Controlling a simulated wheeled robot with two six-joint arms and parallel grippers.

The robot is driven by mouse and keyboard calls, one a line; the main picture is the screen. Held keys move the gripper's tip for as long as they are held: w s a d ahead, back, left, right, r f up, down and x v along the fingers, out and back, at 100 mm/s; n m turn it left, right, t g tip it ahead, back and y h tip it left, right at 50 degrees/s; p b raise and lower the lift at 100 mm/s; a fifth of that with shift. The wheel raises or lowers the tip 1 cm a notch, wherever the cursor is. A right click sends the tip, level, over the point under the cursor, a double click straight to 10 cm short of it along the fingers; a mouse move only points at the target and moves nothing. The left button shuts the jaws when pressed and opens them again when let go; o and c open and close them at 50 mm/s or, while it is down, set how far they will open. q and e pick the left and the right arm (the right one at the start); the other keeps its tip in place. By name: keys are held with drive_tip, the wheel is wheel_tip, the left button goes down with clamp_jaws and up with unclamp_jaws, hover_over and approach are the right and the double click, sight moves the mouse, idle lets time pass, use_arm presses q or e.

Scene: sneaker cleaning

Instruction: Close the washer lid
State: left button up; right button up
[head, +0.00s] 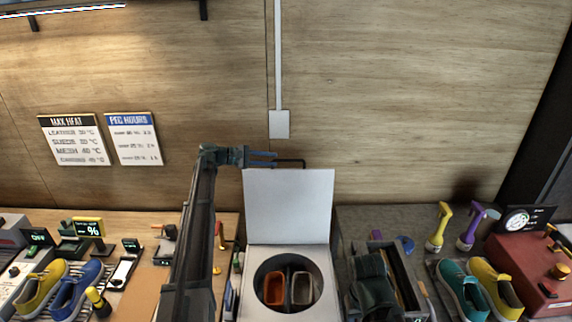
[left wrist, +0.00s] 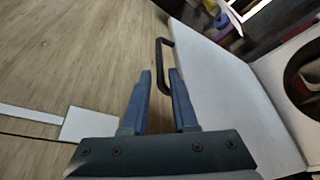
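The washer (head: 240,310) stands at the bottom middle of the head view. Its white lid (head: 289,208) is open and stands upright behind the round opening (head: 262,274). A dark bracket handle (head: 303,163) sits at the lid's top edge; it also shows in the left wrist view (left wrist: 159,52). My left gripper (head: 274,158) is at the lid's top, level with the handle. In the left wrist view its blue fingers (left wrist: 160,74) are apart, with part of the handle between their tips. Contact is unclear.
An orange item (head: 274,289) and a grey item (head: 302,288) sit inside the washer. Shoes, yellow (head: 40,287) and blue (head: 76,290), lie at left; teal (head: 462,288) and yellow (head: 496,287) ones lie at right. Spray bottles (head: 439,228) stand behind. A wooden wall backs everything.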

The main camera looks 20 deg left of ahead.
sight(283, 160)
use_arm(q)
drive_tip(key=b+x, duration=0.1)
drive_tip(key=x, duration=0.5)
drive_tip(key=shift+w+d+f, duration=0.1)
drive_tip(key=shift+w+d, duration=0.05)
drive_tip(key=shift+d, duration=0.1)
drive_tip(key=shift+c, duration=0.2)
clamp_jaws()
idle(1.0)
